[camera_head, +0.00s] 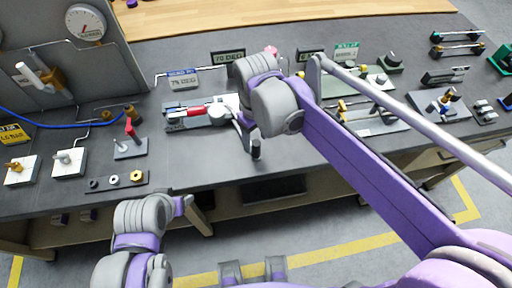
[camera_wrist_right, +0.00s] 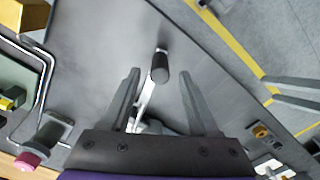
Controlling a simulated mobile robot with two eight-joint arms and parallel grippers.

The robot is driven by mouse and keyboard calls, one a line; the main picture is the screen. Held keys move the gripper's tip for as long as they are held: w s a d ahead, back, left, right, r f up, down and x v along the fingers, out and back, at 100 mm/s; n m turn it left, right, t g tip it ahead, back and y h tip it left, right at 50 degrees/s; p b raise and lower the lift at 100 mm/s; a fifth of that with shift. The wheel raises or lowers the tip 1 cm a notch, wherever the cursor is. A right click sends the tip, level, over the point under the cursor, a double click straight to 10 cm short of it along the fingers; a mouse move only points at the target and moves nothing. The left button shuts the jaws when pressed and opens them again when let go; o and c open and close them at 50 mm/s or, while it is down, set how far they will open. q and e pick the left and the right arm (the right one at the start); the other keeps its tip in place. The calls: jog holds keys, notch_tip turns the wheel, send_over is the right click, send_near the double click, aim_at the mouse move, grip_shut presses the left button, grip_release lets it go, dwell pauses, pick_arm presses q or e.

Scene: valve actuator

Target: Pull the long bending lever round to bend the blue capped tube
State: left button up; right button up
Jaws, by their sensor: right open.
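The long bending lever ends in a black grip (camera_wrist_right: 160,67), with a bright metal bar running back from it between my fingers. In the head view the black grip (camera_head: 255,150) stands near the front edge of the bench. My right gripper (camera_wrist_right: 159,80) is open, its two fingers on either side of the lever with gaps showing. In the head view my right wrist hides most of the gripper and part of the bender. A bender fixture with a red part (camera_head: 197,110) sits left of it. I cannot make out the blue capped tube. My left arm is at lower left; its fingers do not show.
The dark bench (camera_head: 215,165) has free surface left of the lever. A small plate with several rings (camera_head: 114,180) lies to the left. A pink-red knob (camera_wrist_right: 26,161) shows at lower left in the wrist view. Other fixtures stand to the right.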

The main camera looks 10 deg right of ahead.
aim_at(256, 149)
notch_tip(256, 149, down, 6)
jog(key=shift+r, duration=0.25)
grip_shut()
dwell(0.3)
dwell(1.1)
